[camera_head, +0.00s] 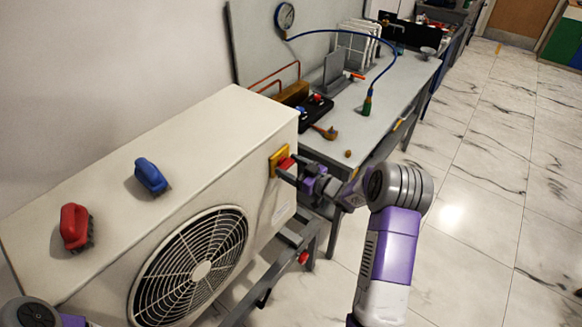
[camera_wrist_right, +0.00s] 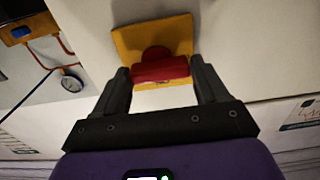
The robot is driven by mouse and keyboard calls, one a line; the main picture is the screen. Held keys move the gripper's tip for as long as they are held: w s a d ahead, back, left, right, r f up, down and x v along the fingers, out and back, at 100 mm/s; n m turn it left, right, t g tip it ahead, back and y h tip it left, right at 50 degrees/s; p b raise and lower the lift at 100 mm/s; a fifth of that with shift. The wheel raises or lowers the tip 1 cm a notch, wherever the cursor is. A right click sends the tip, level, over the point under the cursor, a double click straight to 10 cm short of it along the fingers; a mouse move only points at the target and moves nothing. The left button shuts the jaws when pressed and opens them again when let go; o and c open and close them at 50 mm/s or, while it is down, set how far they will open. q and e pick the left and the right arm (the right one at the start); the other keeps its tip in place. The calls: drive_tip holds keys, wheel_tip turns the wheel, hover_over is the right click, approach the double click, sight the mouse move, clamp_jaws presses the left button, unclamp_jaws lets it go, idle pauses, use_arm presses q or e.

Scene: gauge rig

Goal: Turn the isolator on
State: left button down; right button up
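The isolator is a red handle (camera_head: 284,163) on a yellow plate (camera_head: 275,158), fixed to the end face of the white fan unit (camera_head: 190,150). In the right wrist view the red handle (camera_wrist_right: 160,70) lies across the picture in front of the yellow plate (camera_wrist_right: 152,38). My right gripper (camera_head: 290,170) is at the isolator. In the wrist view its two fingers (camera_wrist_right: 161,75) flank the ends of the handle and appear to touch it on both sides. Only part of my left arm shows at the bottom left; its gripper is out of view.
A red-handled tool (camera_head: 75,226) and a blue-handled tool (camera_head: 151,176) sit on top of the unit. Behind, a grey bench (camera_head: 395,95) holds a gauge hose (camera_head: 350,35), a black tray and tools. The marble floor (camera_head: 490,190) to the right is clear.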

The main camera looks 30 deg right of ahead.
drive_tip(key=c, duration=0.6)
drive_tip(key=shift+m, duration=0.3)
drive_tip(key=m+p, duration=0.2)
drive_tip(key=m, duration=0.1)
drive_tip(key=shift+d+r, duration=0.1)
drive_tip(key=m+p, duration=0.2)
drive_tip(key=m, duration=0.1)
drive_tip(key=shift+m, duration=0.3)
drive_tip(key=m+p, duration=0.2)
drive_tip(key=m, duration=0.3)
drive_tip(key=shift+w+d+m+p, duration=0.1)
drive_tip(key=shift+d+m+p, duration=0.05)
drive_tip(key=shift+m+p, duration=0.2)
drive_tip(key=m+p, duration=0.1)
drive_tip(key=m, duration=0.3)
drive_tip(key=shift+f+m+p, duration=0.2)
drive_tip(key=shift+m+p, duration=0.15)
drive_tip(key=shift+p, duration=0.05)
drive_tip(key=shift+m, duration=0.3)
